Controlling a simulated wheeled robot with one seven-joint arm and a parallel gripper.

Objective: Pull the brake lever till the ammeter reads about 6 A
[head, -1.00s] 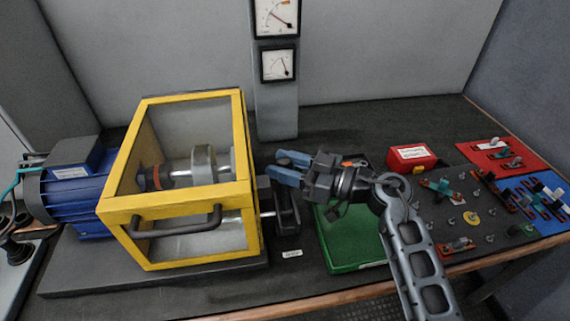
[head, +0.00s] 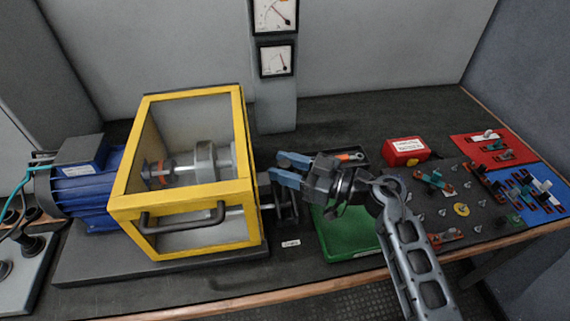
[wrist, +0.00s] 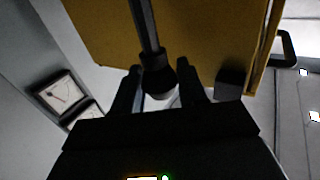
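Two dial meters are on the grey column: an upper one (head: 273,14), cut by the picture's top edge, and a lower one (head: 276,60). I cannot tell which is the ammeter or read its scale. In the wrist view, the brake lever (wrist: 144,25) shows as a dark rod ending in a black knob (wrist: 158,80). My gripper (head: 289,168) is open, to the right of the yellow-framed guard. In the wrist view its fingers (wrist: 158,88) stand apart on either side of the knob, with gaps showing. In the head view the lever is hard to make out behind the fingers.
The yellow guard (head: 182,190) with a front handle covers the shaft beside the blue motor (head: 85,190). A green tray (head: 345,238), a red box (head: 404,151) and a board with small parts (head: 455,200) lie to the right. A small white label (head: 291,243) is at the front.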

